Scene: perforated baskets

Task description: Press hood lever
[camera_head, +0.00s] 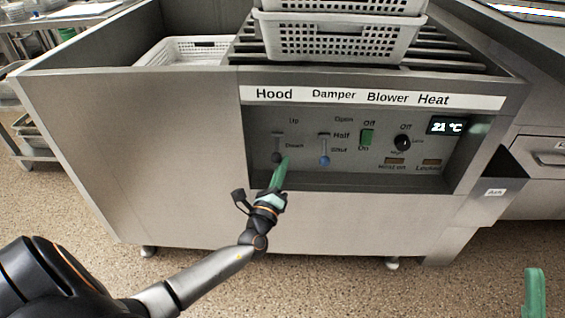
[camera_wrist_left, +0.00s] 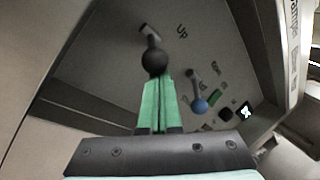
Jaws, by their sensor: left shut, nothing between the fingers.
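The hood lever (camera_head: 277,157) has a black ball knob and sits under the "Hood" label on the machine's recessed panel, at the lower end near the "Down" mark. In the left wrist view the black knob (camera_wrist_left: 155,61) is just beyond my fingertips. My left gripper (camera_head: 283,162) has green fingers, shut and empty, with the tips right beside the knob. I cannot tell whether they touch it. My right gripper (camera_head: 534,290) shows only as a green finger part at the bottom right corner.
The blue-knobbed damper lever (camera_head: 324,159) is just right of the hood lever; it also shows in the left wrist view (camera_wrist_left: 199,105). A green blower switch (camera_head: 367,137), a black heat knob (camera_head: 403,142) and a display (camera_head: 450,126) are further right. White perforated baskets (camera_head: 340,38) stand on top.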

